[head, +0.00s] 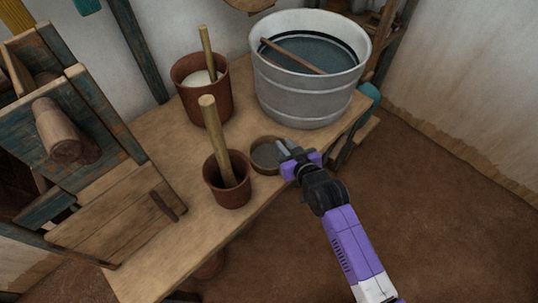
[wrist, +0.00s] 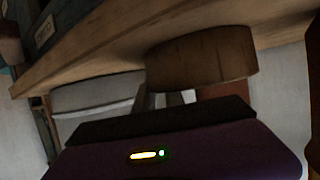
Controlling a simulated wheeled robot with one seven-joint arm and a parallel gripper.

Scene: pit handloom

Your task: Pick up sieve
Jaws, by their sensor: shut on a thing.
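The sieve (head: 265,158) is a shallow round pan with a wooden rim and a grey mesh bottom, near the right edge of the wooden table in the head view. My gripper (head: 284,146) comes in from the right and is shut on its rim. In the wrist view the sieve's brown rim (wrist: 202,55) fills the upper middle, with the pale fingertips (wrist: 174,98) against it. The dark gripper body hides part of the fingers. I cannot tell whether the sieve touches the table.
The table (head: 160,150) also bears a large grey tub (head: 303,98) behind the sieve. A small brown pot (head: 230,192) with a wooden stick stands close at its left. A larger brown pot (head: 205,108) is farther back. The loom frame (head: 75,125) is at left. The right floor is clear.

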